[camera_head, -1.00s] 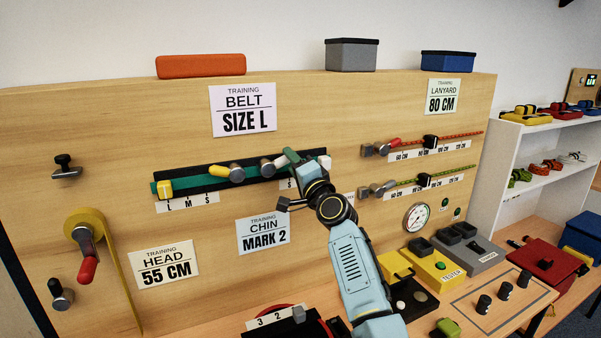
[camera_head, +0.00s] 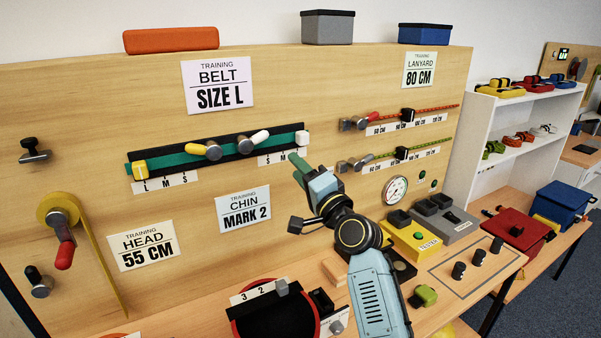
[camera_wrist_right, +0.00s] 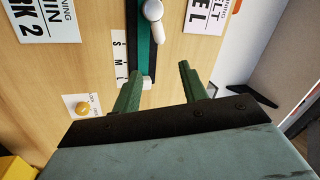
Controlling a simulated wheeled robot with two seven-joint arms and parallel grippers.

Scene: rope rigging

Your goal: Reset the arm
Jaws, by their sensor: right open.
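My right gripper (camera_head: 297,192) is in front of the wooden board (camera_head: 90,105), below the right end of the green belt strip (camera_head: 222,150). In the right wrist view its two green fingers (camera_wrist_right: 160,85) stand apart with nothing between them. The belt strip lies in a black rail on the board, with a yellow-handled lever (camera_head: 205,149) and a white-handled lever (camera_head: 253,141). The white-handled lever (camera_wrist_right: 153,14) and the strip's end also show beyond the fingers in the right wrist view. My left gripper is not in view.
Below the gripper, a black and red device (camera_head: 275,312) and a yellow tester (camera_head: 412,236) stand on the bench. A gauge (camera_head: 395,190) and two lanyard rails are on the board to the right. A white shelf (camera_head: 480,130) stands farther right.

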